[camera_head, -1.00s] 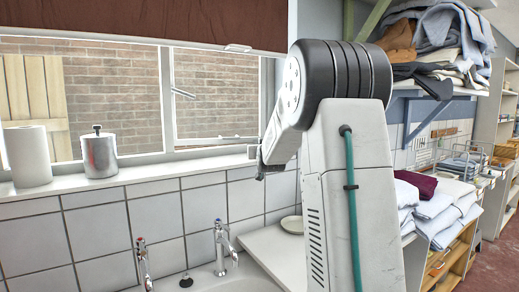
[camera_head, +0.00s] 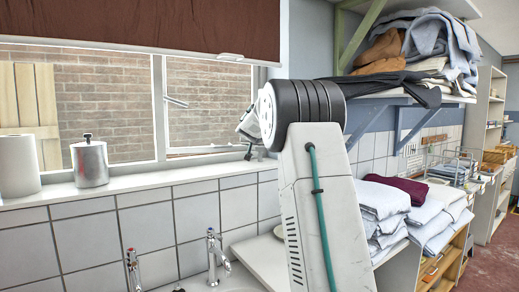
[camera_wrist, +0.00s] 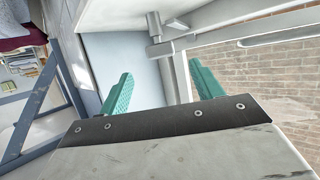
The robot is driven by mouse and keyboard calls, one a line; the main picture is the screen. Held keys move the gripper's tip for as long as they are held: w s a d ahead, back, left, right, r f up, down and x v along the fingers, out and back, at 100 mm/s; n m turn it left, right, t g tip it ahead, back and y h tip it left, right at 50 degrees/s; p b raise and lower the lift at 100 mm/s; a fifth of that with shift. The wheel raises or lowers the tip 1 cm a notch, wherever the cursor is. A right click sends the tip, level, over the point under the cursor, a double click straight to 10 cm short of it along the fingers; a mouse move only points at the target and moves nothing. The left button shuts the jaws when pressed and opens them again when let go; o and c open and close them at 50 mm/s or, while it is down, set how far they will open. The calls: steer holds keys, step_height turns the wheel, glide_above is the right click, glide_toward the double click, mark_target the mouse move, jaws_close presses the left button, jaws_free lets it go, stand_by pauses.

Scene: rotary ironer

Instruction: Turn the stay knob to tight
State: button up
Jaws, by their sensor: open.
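My gripper shows in the wrist view (camera_wrist: 162,88) as two green fingers, apart with nothing between them. Ahead of the fingers, a small grey metal fitting (camera_wrist: 155,25) stands at the corner of the pale window frame. It may be the stay knob, but I cannot tell its setting. In the head view my gripper (camera_head: 248,152) is small and dark, beside the lower right corner of the window (camera_head: 205,105), above the sill. The stay knob cannot be made out there.
A metal canister (camera_head: 90,164) and a paper roll (camera_head: 18,166) stand on the sill (camera_head: 135,184). A brown blind (camera_head: 140,25) hangs above. Taps (camera_head: 213,255) rise below the window. A shelf with clothes (camera_head: 425,50) and folded linen (camera_head: 385,200) are to the right.

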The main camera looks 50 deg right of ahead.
mark_target(260, 148)
steer(key=x, duration=0.6)
steer(key=shift+w+d+f, duration=0.25)
steer(key=c, duration=1)
